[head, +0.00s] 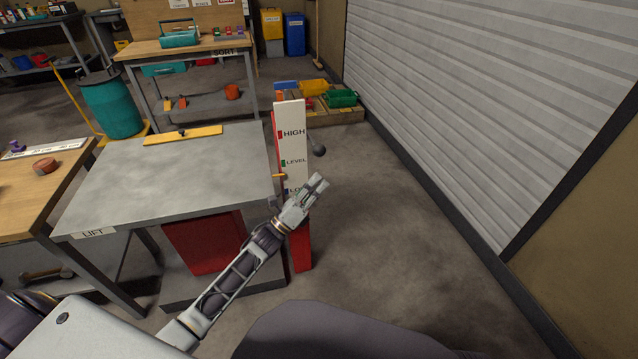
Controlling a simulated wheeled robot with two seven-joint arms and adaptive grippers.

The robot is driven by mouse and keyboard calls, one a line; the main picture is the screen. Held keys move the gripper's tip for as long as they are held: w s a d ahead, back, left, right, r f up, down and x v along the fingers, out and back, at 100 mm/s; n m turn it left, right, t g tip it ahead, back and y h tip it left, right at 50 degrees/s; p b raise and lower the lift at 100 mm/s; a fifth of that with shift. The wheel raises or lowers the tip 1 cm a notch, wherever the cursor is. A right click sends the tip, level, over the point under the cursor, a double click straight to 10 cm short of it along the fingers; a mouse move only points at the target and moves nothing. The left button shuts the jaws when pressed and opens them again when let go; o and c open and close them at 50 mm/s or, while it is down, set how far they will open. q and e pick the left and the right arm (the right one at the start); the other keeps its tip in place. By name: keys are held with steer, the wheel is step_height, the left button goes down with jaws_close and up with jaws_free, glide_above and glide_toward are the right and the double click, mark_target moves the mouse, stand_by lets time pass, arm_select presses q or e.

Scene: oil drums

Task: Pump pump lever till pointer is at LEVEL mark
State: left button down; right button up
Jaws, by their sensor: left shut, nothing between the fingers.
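The upright white gauge board (291,115) stands at the right edge of the lift table, with HIGH, LEVEL and LOW marks from top to bottom. A small orange pointer (279,176) sits below the LEVEL mark (294,162) and a little above the LOW mark, which my gripper partly hides. The pump lever's dark round knob (319,151) shows just right of the board; most of its rod is hidden. My left gripper (319,182) is shut and empty, in front of the board's lower part and below the knob in the picture. Contact with the lever cannot be told. My right gripper is out of view.
The grey lift table (170,185), labelled LIFT, has a yellow bar at its back edge. A wooden table (30,205) is at left, a teal drum (112,105) behind. A pallet with coloured bins (342,98) lies beyond the gauge. Floor right of it is clear up to the shutter.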

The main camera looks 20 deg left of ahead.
arm_select(q)
steer(key=v, duration=0.9)
steer(key=shift+a+f+p, duration=0.2)
steer(key=shift+f+p, duration=0.1)
steer(key=shift+p, duration=0.05)
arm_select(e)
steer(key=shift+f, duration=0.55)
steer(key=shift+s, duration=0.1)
arm_select(q)
steer(key=shift+r, duration=0.1)
